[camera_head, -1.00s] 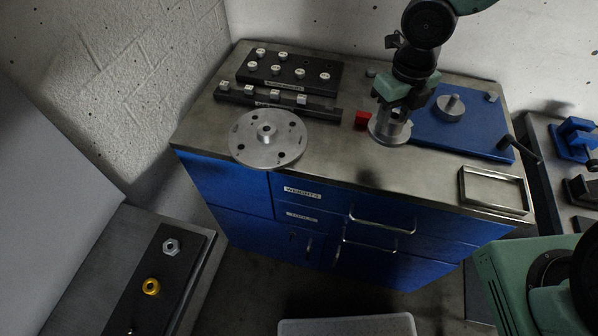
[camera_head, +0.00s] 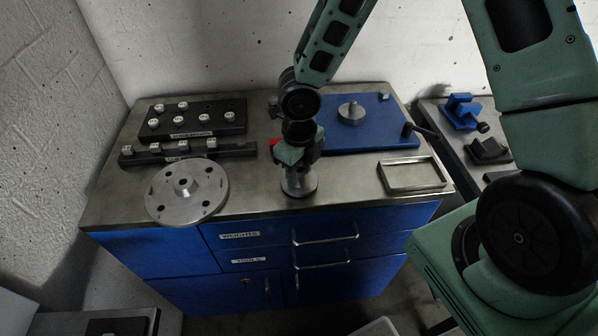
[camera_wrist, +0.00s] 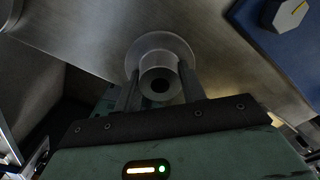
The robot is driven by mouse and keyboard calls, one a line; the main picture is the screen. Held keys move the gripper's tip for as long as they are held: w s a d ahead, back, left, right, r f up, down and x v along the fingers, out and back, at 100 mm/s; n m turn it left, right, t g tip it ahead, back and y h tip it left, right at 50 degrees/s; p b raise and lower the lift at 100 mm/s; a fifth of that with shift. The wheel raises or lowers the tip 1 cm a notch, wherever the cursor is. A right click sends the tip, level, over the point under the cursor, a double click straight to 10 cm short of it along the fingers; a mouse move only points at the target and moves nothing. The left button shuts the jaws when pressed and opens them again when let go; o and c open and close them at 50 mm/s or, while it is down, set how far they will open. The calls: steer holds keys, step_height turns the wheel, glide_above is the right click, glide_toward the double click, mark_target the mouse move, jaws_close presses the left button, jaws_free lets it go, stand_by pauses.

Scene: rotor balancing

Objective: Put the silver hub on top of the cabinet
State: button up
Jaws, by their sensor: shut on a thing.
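The silver hub (camera_head: 299,184), a round flange with a bored collar, is between the fingers of my gripper (camera_head: 298,170). In the wrist view the hub (camera_wrist: 160,54) stands with its collar between both fingers (camera_wrist: 160,85), which are shut on it. The hub is upright over the bare metal top of the blue cabinet (camera_head: 340,192), near the front edge. Its flange looks at or very close to the surface; I cannot tell if it touches. The gripper hides part of the collar.
A silver rotor disc (camera_head: 205,185) lies left of the hub. Behind it are black weight racks (camera_head: 215,112). A red block (camera_head: 275,146) is just behind my gripper. A blue plate (camera_head: 375,135) and an open metal frame (camera_head: 412,188) are on the right.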

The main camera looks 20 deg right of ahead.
steer(key=shift+f, duration=0.25)
steer(key=o, duration=1.2)
step_height(320, 180, up, 12)
steer(key=p, duration=0.3)
steer(key=s+a+r+m, duration=0.2)
steer(key=s+m, duration=0.4)
steer(key=m, duration=0.5)
steer(key=s+a+r+m, duration=0.2)
steer(key=s+r+m, duration=0.3)
steer(key=m, duration=0.6)
steer(key=s+a+r+m, duration=0.2)
steer(key=s+r+m, duration=0.1)
steer(key=s+m, duration=0.6)
steer(key=shift+a+r+m+y, duration=0.15)
steer(key=shift+m+y, duration=0.15)
steer(key=shift+m, duration=1.1)
